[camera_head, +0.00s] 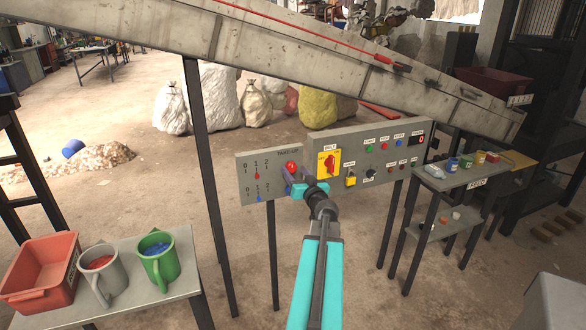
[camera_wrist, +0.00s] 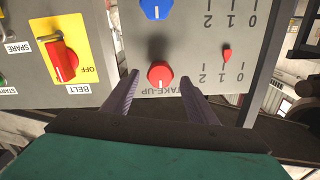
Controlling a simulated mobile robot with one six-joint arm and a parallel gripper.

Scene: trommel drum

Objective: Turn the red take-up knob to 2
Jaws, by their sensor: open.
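The red take-up knob (camera_head: 291,167) sits at the upper right of the grey TAKE-UP panel (camera_head: 248,160). In the wrist view, which shows the panel upside down, the red knob (camera_wrist: 160,75) lies between the fingertips. My gripper (camera_head: 298,183) is open in front of the panel; its fingers (camera_wrist: 158,84) stand on either side of the knob with gaps visible. I cannot tell how deep they reach. The red pointer (camera_head: 257,175) stands at about 1 on the upper 0-1-2 scale; it also shows in the wrist view (camera_wrist: 227,55).
A blue knob (camera_wrist: 156,9) is close by on the same panel, and a blue pointer (camera_head: 258,197) marks the lower scale. The red BELT switch (camera_head: 328,164) on its yellow plate is just to the right in the head view. A conveyor frame (camera_head: 230,38) runs above.

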